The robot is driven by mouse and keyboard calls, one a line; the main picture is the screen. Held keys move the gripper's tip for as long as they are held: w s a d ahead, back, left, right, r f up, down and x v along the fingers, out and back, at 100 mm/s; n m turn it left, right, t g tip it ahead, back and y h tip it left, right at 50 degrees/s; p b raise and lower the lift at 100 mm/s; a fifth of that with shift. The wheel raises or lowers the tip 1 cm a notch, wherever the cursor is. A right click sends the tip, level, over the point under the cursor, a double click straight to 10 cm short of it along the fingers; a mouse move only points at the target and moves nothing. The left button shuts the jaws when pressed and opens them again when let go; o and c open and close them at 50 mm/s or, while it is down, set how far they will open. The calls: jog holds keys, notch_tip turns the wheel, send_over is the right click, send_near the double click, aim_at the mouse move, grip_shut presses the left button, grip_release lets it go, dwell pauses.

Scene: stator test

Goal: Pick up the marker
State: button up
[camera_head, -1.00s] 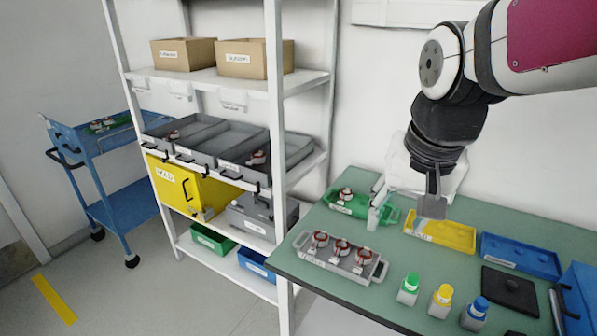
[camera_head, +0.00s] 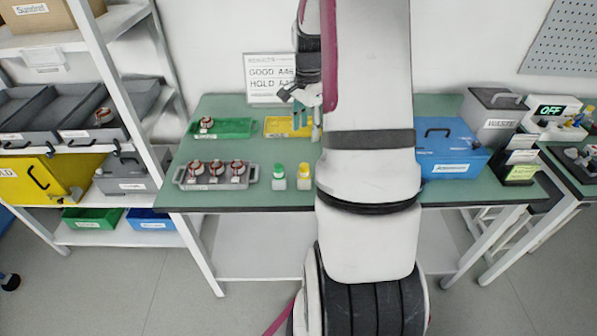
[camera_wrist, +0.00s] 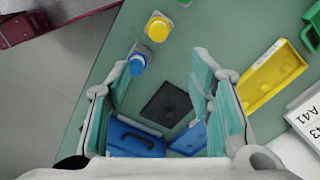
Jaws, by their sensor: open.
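I cannot make out a pen-shaped marker in either view. My gripper (camera_head: 309,122) is above the back of the green bench, beside the yellow tray in the picture; its teal fingers are open and empty in the wrist view (camera_wrist: 163,88). Between and beyond the fingers lie a black square pad (camera_wrist: 167,103), a blue-capped bottle (camera_wrist: 138,63) and a yellow-capped bottle (camera_wrist: 158,28). In the head view, the green-capped bottle (camera_head: 279,178) and yellow-capped bottle (camera_head: 303,178) stand near the front edge. My arm hides part of the bench, including the blue-capped bottle and pad.
A grey tray (camera_head: 215,185) holds three copper-wound parts. A green tray (camera_head: 218,134), a yellow tray (camera_head: 275,131) and a blue case (camera_head: 450,165) are on the bench. A sign (camera_head: 254,94) stands behind. A shelf rack (camera_head: 130,95) stands left; another table (camera_head: 557,160) is right.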

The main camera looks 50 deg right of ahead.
jog(key=p, duration=0.1)
send_over(304, 165)
jog(key=f, duration=0.8)
jog(key=shift+s+d+f, duration=0.1)
jog(key=shift+d+f, duration=0.1)
jog(key=shift+d, duration=0.2)
jog(key=f, duration=0.1)
jog(key=f+p, duration=0.1)
jog(key=f, duration=0.2)
jog(key=shift+a+f, duration=0.15)
jog(key=shift+a, duration=0.25)
jog(key=shift+f, duration=0.5)
grip_shut()
